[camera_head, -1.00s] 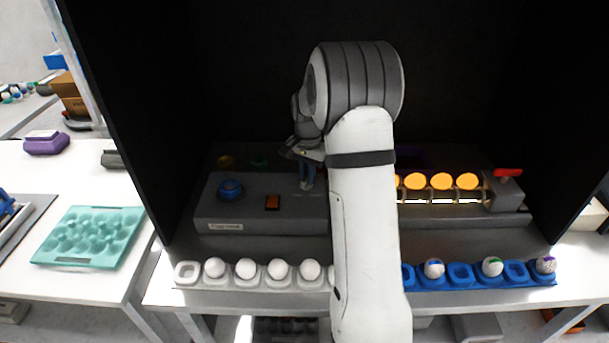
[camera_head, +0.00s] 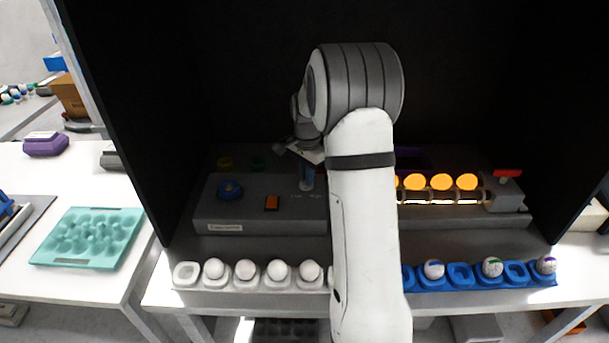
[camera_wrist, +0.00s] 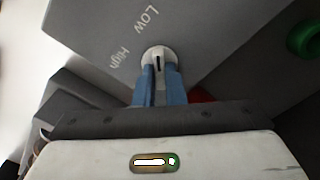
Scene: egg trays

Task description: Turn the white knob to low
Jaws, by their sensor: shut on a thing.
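The white knob (camera_wrist: 152,51) is round and shows in the wrist view on the grey panel, with a dark line across its face running nearly up and down the picture. The printed word Low (camera_wrist: 146,20) is above it and slightly left; the word High (camera_wrist: 118,57) is to its left. The blue fingers of my gripper (camera_wrist: 160,70) are shut on the knob and cover its lower part. In the head view my gripper (camera_head: 307,184) points down at the panel and hides the knob.
Lit orange discs (camera_head: 441,182) and a red-topped part (camera_head: 508,173) are to the right. White egg cups (camera_head: 187,283) and blue cups (camera_head: 460,283) line the front edge.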

